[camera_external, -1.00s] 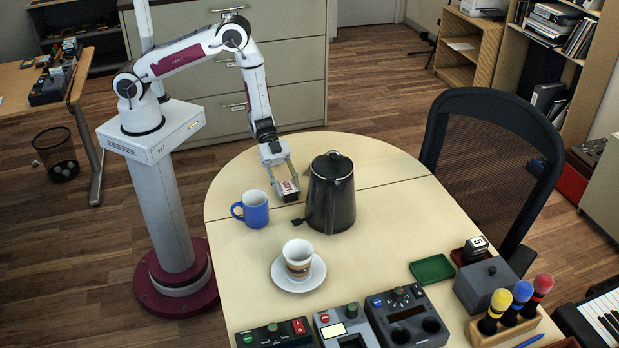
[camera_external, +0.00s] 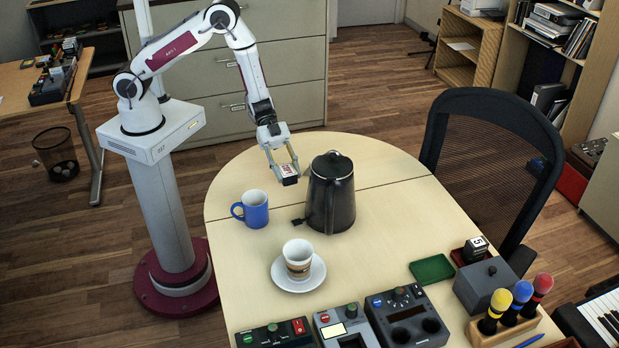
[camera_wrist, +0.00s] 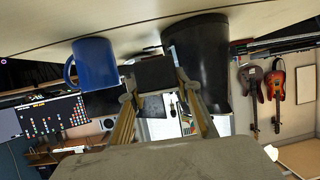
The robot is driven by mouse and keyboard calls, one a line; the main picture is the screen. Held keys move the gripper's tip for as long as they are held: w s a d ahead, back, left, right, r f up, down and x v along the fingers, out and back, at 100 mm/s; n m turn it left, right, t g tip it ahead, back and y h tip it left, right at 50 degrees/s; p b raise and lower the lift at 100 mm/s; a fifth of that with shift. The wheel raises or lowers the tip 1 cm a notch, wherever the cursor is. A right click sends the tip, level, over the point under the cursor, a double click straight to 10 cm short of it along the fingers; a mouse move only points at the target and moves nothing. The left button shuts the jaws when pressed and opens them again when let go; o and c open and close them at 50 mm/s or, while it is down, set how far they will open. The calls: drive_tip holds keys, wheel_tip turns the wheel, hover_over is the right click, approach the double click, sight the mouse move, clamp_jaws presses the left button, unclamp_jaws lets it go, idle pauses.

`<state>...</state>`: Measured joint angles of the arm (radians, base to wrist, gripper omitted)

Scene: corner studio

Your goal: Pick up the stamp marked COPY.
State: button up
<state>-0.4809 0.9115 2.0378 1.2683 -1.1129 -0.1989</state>
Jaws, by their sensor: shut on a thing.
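My gripper (camera_external: 286,174) is shut on a small stamp (camera_external: 288,171) with a pale top bearing red marks; the lettering is too small to read. It holds the stamp above the table, left of the dark kettle (camera_external: 331,200). In the wrist view the stamp (camera_wrist: 155,72) shows as a dark block between the fingertips, with its marked face hidden. Another stamp with a black and white top (camera_external: 476,246) stands at the right of the table, by a green tray (camera_external: 432,270).
A blue mug (camera_external: 254,209) stands left of the kettle, and a cup on a saucer (camera_external: 290,286) stands in front. The table's back part (camera_external: 350,146) is clear.

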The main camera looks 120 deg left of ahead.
sight(287, 169)
drive_tip(key=shift+r, duration=1.6)
drive_tip(key=shift+r, duration=0.1)
